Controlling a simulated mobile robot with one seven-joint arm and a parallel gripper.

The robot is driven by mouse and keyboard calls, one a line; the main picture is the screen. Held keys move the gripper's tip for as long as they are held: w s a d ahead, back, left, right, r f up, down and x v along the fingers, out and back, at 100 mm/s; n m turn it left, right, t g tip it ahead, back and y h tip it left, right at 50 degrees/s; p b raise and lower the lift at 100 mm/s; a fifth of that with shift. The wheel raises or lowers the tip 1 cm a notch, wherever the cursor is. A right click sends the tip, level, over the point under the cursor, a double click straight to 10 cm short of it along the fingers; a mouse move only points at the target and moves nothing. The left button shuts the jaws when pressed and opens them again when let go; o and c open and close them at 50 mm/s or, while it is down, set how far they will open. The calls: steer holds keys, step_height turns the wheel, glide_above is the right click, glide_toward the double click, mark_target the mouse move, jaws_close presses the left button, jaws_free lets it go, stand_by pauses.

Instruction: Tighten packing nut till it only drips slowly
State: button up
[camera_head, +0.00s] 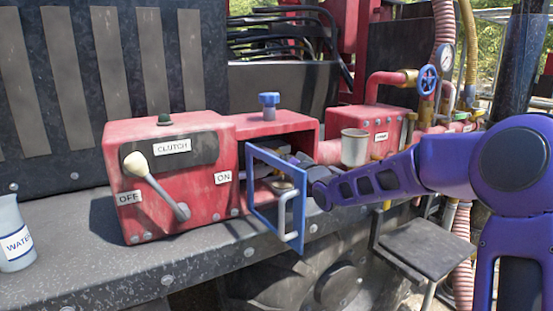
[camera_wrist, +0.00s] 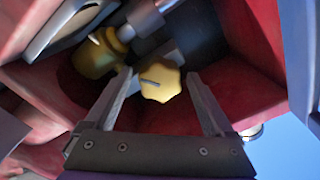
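In the wrist view, a yellow, many-sided nut-like piece (camera_wrist: 160,84) with a dark line on its face lies between the tips of my gripper (camera_wrist: 160,78). The fingers are spread, with a visible gap on each side of it. A darker brass fitting (camera_wrist: 95,58) sits to the upper left by a grey shaft (camera_wrist: 146,18). I cannot tell for sure which is the packing nut. In the head view, my gripper (camera_head: 303,168) reaches into the open red housing (camera_head: 275,124), partly hidden behind the blue-framed door. No drip is visible.
The blue-framed door (camera_head: 262,207) stands open, close to my gripper. The red clutch box (camera_head: 135,212) with its lever is at left. A grey cup (camera_head: 354,148) stands above my forearm. A water jug (camera_head: 14,235) is at far left. Red housing walls (camera_wrist: 245,98) enclose the fingers closely.

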steer(key=p+v, duration=0.1)
steer(key=v, duration=1.6)
steer(key=shift+s, duration=0.2)
steer(key=shift+d, duration=0.2)
